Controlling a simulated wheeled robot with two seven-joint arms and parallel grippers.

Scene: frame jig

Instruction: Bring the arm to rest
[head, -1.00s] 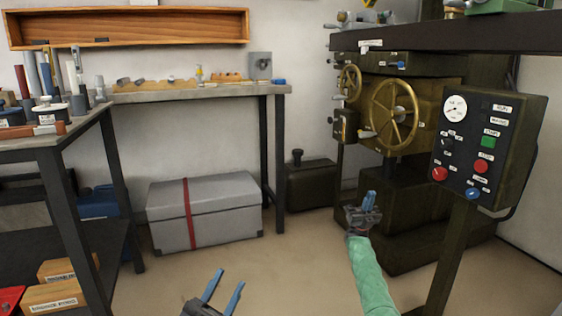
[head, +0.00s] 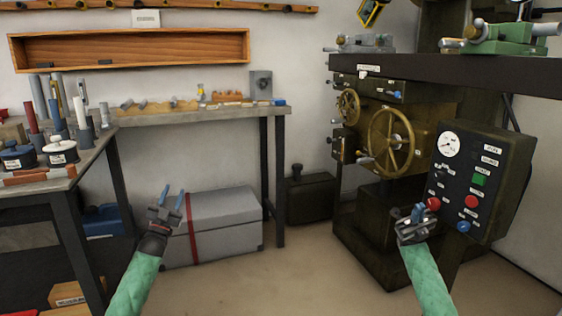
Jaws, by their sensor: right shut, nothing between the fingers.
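My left gripper (head: 172,197) is raised on its green-sleeved arm at the lower left, in front of the grey chest. Its two blue fingers stand apart with nothing between them. My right gripper (head: 418,210) is at the lower right, in front of the dark machine and beside the left edge of the control panel in the picture. Its blue fingers are together and empty. Both arms come up from the bottom edge, well apart from each other.
The control panel (head: 489,180) with red, green and blue buttons stands close to my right gripper. The machine (head: 425,135) has brass handwheels. A grey chest (head: 229,218) with a red strap sits on the floor. A tool bench (head: 62,182) is at left. Middle floor is clear.

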